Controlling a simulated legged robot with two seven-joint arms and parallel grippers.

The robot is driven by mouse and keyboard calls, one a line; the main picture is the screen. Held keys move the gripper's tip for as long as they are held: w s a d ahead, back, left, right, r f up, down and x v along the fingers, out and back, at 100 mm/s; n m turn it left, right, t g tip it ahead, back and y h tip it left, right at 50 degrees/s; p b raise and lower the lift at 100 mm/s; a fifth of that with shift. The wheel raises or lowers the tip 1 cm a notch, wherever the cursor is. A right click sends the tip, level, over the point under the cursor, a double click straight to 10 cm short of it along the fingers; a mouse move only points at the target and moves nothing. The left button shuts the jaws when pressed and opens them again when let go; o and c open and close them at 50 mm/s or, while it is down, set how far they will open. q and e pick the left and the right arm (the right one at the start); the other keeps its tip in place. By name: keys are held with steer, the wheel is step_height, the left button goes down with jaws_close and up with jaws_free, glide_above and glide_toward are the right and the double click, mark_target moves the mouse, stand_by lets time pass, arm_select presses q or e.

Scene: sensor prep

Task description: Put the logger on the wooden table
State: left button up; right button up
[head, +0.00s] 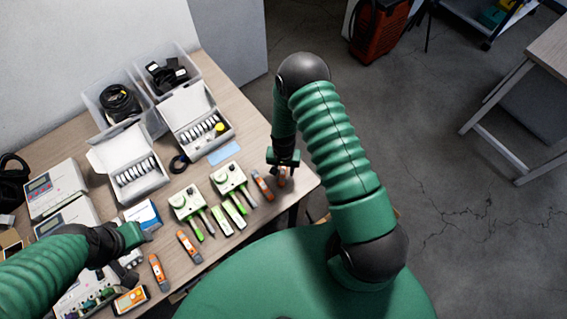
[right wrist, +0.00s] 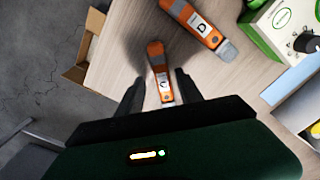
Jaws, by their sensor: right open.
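An orange logger with a white letter label (right wrist: 162,82) is between the two open fingers of my right gripper (right wrist: 160,92) in the right wrist view. The fingers stand apart on either side of it. In the head view this logger (head: 283,179) is at the right end of the wooden table (head: 253,135), beneath my right gripper (head: 283,164). It appears to rest on the table near its edge. A second orange logger (head: 262,186) lies just left of it, also seen in the wrist view (right wrist: 196,24). My left gripper (head: 140,234) is by a blue-and-white box; its fingers are unclear.
Two more orange devices (head: 188,245) (head: 158,271) lie along the front edge. Green-and-white meters (head: 187,201) with probes stand mid-table. White open cases (head: 137,175) and clear bins (head: 105,110) fill the back. A cardboard box (right wrist: 88,46) is on the floor beside the table.

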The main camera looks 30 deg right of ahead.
step_height(320, 180, up, 10)
steer(key=b, duration=0.1)
step_height(320, 180, up, 7)
steer(key=n, duration=0.3)
glide_above(283, 173)
steer(key=a, duration=0.2)
arm_select(q)
steer(key=b+x, duration=0.2)
steer(key=x, duration=0.1)
steer(key=shift+s+d+f, duration=0.1)
steer(key=shift+s, duration=0.3)
arm_select(e)
steer(key=s+a+r+n+t, duration=0.2)
steer(key=s+a+r+n, duration=0.2)
steer(key=s+r, duration=0.4)
steer(key=shift+r+n+t, duration=0.3)
steer(key=shift+r+n, duration=0.1)
steer(key=shift+n, duration=0.2)
arm_select(q)
steer(key=shift+s, duration=0.1)
arm_select(e)
steer(key=shift+s+a, duration=0.1)
steer(key=shift+s, duration=0.1)
arm_select(q)
steer(key=shift+a, duration=0.2)
arm_select(e)
steer(key=shift+a, duration=0.15)
arm_select(q)
steer(key=shift+d, duration=0.1)
